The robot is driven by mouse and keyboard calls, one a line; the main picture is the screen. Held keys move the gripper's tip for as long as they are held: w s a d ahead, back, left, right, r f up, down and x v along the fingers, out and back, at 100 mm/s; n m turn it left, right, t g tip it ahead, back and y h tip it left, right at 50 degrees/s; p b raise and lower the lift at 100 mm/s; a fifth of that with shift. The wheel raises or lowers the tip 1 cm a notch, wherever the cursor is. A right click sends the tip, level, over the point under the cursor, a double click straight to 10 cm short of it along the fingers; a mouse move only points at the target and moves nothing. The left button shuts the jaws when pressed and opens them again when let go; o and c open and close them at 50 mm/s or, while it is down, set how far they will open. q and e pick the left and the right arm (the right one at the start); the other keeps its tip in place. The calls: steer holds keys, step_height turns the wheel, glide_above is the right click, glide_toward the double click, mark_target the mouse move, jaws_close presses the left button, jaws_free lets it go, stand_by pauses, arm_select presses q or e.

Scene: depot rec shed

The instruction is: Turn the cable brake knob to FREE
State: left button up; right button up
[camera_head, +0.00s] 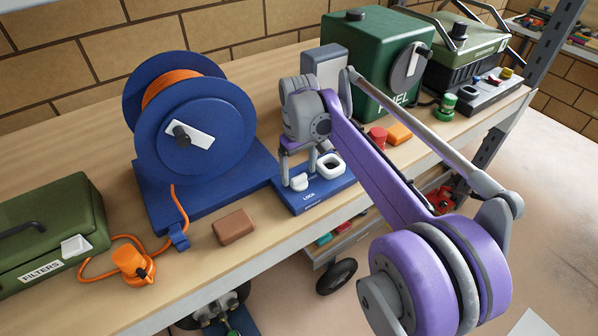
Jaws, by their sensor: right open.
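A blue cable reel (176,108) wound with orange cable stands on the workbench at left. To its right is a small blue brake panel (318,198) with a white "LOCK" label on its front; smaller lettering below it is unreadable. A white knob-like part (299,183) sits on the panel's left, and a white squarish ring with a dark centre (331,164) on its right. My right gripper (298,172) points down over the panel's left side, fingers apart, close above the white knob. Whether it touches is unclear. No "FREE" mark is readable. My left gripper is out of view.
A brown block (234,227) and an orange plug (132,262) lie near the bench's front edge. A green FILTERS case (45,235) stands at left. A green box (374,62) with a crank stands behind my right arm, with red and orange pieces before it.

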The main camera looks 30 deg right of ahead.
mark_target(299, 177)
step_height(299, 177, up, 10)
steer(key=shift+p, duration=0.35)
steer(key=shift+f, duration=0.15)
steer(key=s+a+f+t, duration=0.2)
steer(key=s+a+f, duration=0.3)
steer(key=s+f, duration=0.4)
steer(key=s+a+f+m+t, duration=0.1)
steer(key=s+a+f+t, duration=0.2)
steer(key=s+f, duration=0.6)
steer(key=s+a, duration=0.2)
steer(key=s, duration=0.1)
steer(key=shift+a+f+t, duration=0.2)
steer(key=shift+f+t, duration=0.1)
